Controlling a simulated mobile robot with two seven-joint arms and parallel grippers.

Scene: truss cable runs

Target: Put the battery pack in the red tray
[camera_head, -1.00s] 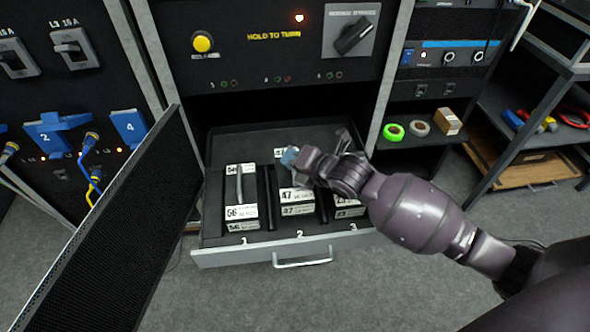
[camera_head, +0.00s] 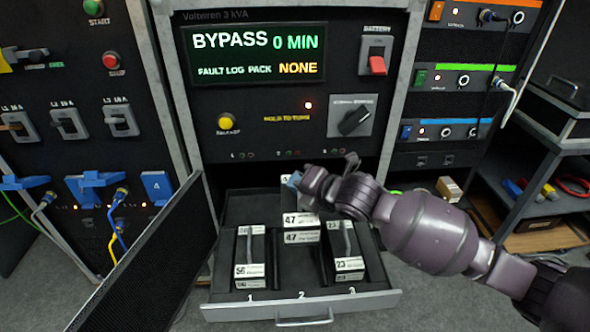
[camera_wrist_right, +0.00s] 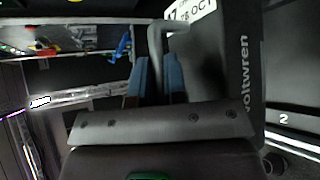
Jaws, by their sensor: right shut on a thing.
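My right gripper (camera_head: 294,184) is shut on the grey handle of a dark battery pack (camera_head: 303,254) with white labels reading 47. The pack is raised at slot 2 of the open drawer, above the packs on either side; whether its lower end is clear of the slot is hidden. In the right wrist view the blue fingertips (camera_wrist_right: 160,76) close around the handle, beside the pack's dark side (camera_wrist_right: 235,85) lettered "voltwren". My left gripper is out of view. No red tray shows.
The open drawer (camera_head: 345,304) holds a pack marked 56 (camera_head: 250,258) in slot 1 and one marked 23 (camera_head: 344,250) in slot 3. An open mesh door (camera_head: 150,258) stands left. The cabinet panel (camera_head: 255,55) reads BYPASS. A shelf unit (camera_head: 545,145) stands right.

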